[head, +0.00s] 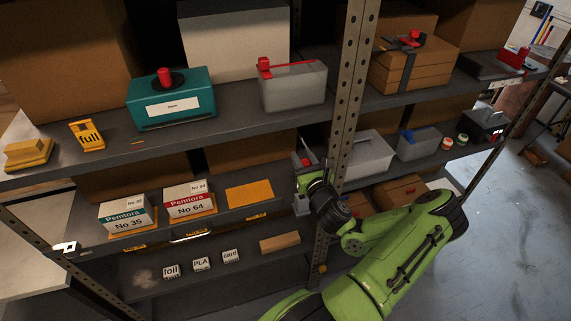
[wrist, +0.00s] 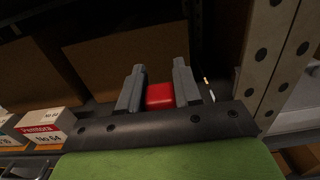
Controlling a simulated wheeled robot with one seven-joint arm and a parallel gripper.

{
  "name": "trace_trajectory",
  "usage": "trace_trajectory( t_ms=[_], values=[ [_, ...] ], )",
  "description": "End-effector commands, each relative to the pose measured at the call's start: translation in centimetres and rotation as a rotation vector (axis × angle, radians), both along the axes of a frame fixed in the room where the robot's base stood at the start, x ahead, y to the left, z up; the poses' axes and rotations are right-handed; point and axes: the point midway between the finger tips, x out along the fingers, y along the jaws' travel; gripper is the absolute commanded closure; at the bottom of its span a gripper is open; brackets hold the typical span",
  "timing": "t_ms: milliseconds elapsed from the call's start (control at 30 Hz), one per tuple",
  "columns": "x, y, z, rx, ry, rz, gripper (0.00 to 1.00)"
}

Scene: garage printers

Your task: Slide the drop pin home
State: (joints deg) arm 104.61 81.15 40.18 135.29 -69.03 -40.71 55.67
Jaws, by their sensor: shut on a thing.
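My gripper (head: 308,172) reaches into the shelf rack beside the upright post, at the middle shelf. In the wrist view, its two grey fingers (wrist: 158,76) are shut on a red block-like piece (wrist: 160,96). The red piece also shows as a small patch in the head view (head: 305,161), by a grey part. I cannot tell for sure whether this red piece is the drop pin. Its lower part and whatever it sits in are hidden by my gripper.
The perforated post (head: 346,100) stands close to the right of my gripper; it also shows in the wrist view (wrist: 276,55). Pemtora boxes (head: 190,200) and an orange pad (head: 249,194) are to the left. A grey bin (head: 369,155) is right of the post.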

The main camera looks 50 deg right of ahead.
Motion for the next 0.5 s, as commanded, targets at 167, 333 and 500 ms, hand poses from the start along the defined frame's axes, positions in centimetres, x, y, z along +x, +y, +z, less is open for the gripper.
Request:
trace_trajectory(
  t_ms=[167, 333, 500],
  values=[
    [-0.23, -0.31, 0.11, 0.0, -0.001, -0.01, 0.96],
    [-0.21, -0.27, 0.08, 0.0, -0.001, -0.009, 0.96],
    [-0.2, -0.26, -0.27, 0.0, -0.002, -0.009, 0.96]
  ],
)
